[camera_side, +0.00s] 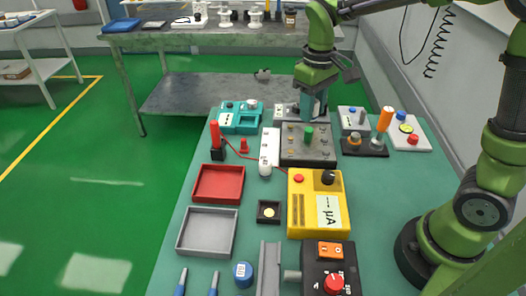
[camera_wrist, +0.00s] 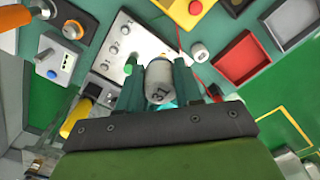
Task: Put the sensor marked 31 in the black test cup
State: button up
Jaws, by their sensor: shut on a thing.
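The grey cylindrical sensor marked 31 (camera_wrist: 160,84) is in the wrist view, between the two teal fingers of my gripper (camera_wrist: 158,72). My gripper is shut on it, with the number facing the camera. In the side view my gripper (camera_side: 313,106) points down at the far end of the green table, behind the grey knob panel (camera_side: 308,158); the sensor is hard to make out there.
The yellow meter (camera_side: 305,224), red tray (camera_side: 219,184) and grey tray (camera_side: 207,232) flank the cup. A white bar (camera_side: 269,146) with a grey cylinder at its near end lies between. An orange-topped post (camera_side: 384,120) stands right of my gripper.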

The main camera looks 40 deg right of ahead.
jog(key=shift+d+r, duration=0.35)
jog(key=shift+d, duration=0.35)
send_over(264, 194)
notch_tip(264, 194, down, 8)
jog(key=shift+f+m, duration=0.2)
jog(key=shift+m, duration=0.1)
notch_tip(264, 194, down, 10)
jog(key=shift+r, duration=0.2)
jog(key=shift+f, duration=0.2)
jog(key=o, duration=1)
